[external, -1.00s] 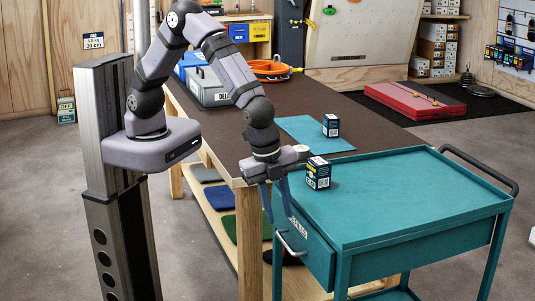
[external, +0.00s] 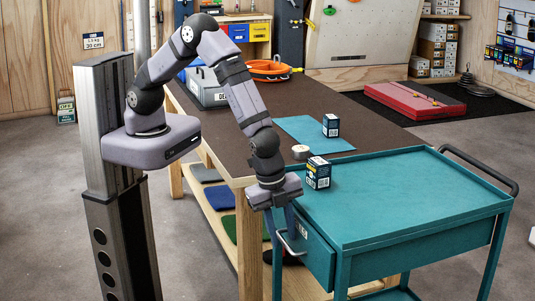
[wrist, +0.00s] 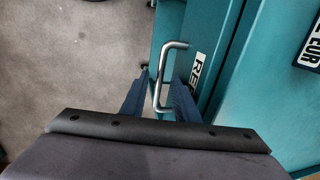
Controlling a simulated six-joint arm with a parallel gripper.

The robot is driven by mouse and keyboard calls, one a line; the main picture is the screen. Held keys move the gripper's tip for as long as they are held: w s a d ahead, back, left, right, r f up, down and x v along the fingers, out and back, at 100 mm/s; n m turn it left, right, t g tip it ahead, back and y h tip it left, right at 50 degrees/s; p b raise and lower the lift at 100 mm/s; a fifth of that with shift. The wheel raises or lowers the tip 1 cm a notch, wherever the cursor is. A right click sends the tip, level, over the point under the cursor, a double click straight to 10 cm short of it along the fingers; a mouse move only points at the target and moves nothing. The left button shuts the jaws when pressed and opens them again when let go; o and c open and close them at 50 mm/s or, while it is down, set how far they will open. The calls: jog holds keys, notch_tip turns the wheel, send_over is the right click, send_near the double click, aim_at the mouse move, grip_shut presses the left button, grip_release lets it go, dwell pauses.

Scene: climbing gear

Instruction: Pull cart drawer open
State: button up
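The teal cart (external: 425,195) stands at the right in the external view. Its drawer (external: 313,252) is on the left end and carries a silver bar handle (external: 290,243). The drawer looks closed. My gripper (external: 281,230) points down at the handle. In the wrist view the handle (wrist: 168,75) lies between the two blue fingers of my gripper (wrist: 157,98), with visible space between them, so it is open. The drawer front (wrist: 205,85) with its white label is just right of the fingers. Whether a finger touches the handle is unclear.
A dark box (external: 318,173) sits on the cart top near the gripper. The brown workbench (external: 375,125) stands behind, with a tape roll (external: 300,151) and another box (external: 331,125) on it. The floor (external: 215,255) left of the drawer is clear, beside a bench leg (external: 250,245).

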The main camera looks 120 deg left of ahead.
grip_shut()
jog(key=shift+s+d, duration=0.1)
jog(key=s+d+b, duration=0.3)
jog(key=s+d, duration=1.5)
jog(key=shift+s+d+b, duration=0.15)
jog(key=shift+d+b, duration=0.05)
jog(key=shift+b, duration=0.2)
grip_release()
jog(key=shift+r, duration=0.1)
